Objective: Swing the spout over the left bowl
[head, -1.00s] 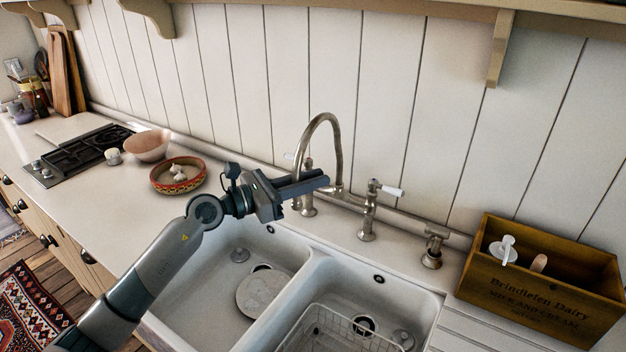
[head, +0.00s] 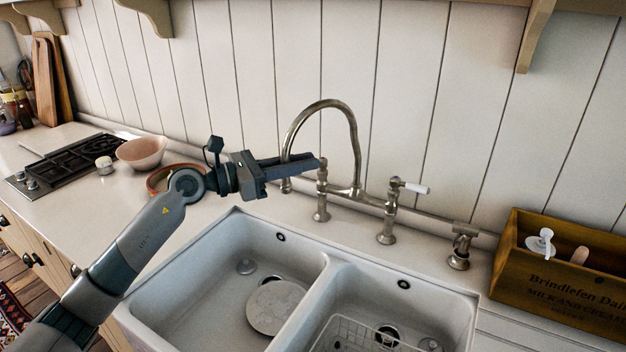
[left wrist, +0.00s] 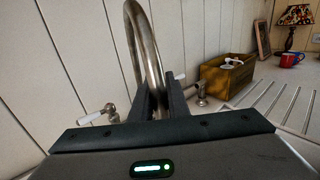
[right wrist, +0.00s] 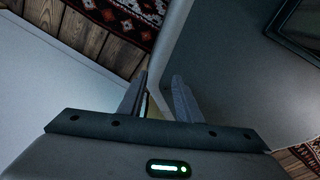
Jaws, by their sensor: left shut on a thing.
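The silver arched spout (head: 322,103) rises from the bridge tap behind the sink and curves to the left in the head view. My left gripper (head: 303,166) is shut on its down-pointing end, and the spout's tip shows just below the fingers. In the left wrist view the spout (left wrist: 143,45) runs down between the fingers (left wrist: 160,95). In the head view the tip appears behind the back rim of the left bowl (head: 190,290); its exact place above the counter or bowl is hard to tell. My right gripper (right wrist: 160,85) is open and empty over floor and cabinet.
The left bowl holds a round pale disc (head: 276,306); the right bowl (head: 425,300) holds a wire rack (head: 350,335). A white-handled tap lever (head: 415,187) stands right of the spout. A wooden crate (head: 570,275) is at the right, a red-rimmed dish (head: 160,180) behind my left wrist.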

